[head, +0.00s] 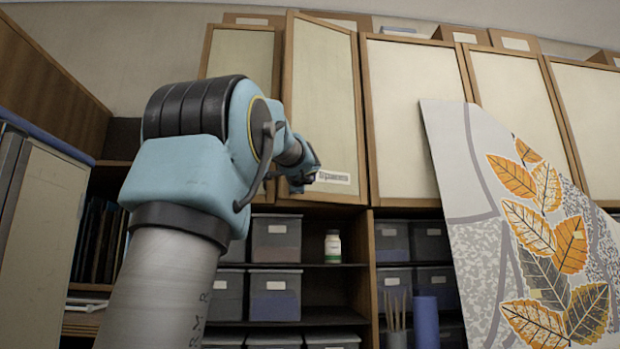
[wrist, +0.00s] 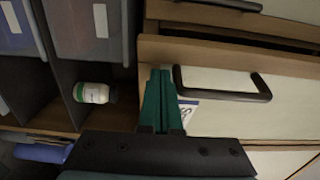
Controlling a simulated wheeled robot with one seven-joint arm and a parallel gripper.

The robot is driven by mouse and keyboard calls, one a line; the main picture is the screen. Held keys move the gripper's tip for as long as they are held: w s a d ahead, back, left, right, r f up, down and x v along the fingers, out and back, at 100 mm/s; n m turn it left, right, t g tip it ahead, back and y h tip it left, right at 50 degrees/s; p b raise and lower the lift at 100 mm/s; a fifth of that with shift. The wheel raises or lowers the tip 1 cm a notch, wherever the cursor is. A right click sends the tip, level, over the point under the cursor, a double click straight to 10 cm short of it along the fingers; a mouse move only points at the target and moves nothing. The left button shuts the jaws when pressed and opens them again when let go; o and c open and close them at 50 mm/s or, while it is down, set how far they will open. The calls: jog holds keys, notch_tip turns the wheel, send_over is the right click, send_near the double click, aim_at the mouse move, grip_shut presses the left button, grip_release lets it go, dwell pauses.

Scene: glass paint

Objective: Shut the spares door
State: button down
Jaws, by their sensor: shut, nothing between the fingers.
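The spares door (head: 322,105) is a cream panel in a wooden frame, in the upper row of cupboards. It stands ajar in the head view, its left edge swung out from the row. A white label (head: 333,178) is at its bottom. In the wrist view the door (wrist: 225,115) shows a black bar handle (wrist: 262,88) and part of the label. My gripper (wrist: 160,72) is shut and empty, its green fingers beside the door's wooden edge and apart from the handle. Whether the fingers touch the door I cannot tell. In the head view my arm partly hides the gripper.
Open shelves below hold grey bins (head: 275,238) and a white bottle (head: 333,246), which also shows in the wrist view (wrist: 92,93). A large leaf-painted panel (head: 465,190) stands at the right. A closed door (head: 415,110) adjoins the spares door on its right.

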jog(key=w+a+p, duration=0.2)
jog(key=w, duration=0.4)
jog(key=shift+s, duration=0.1)
dwell(0.5)
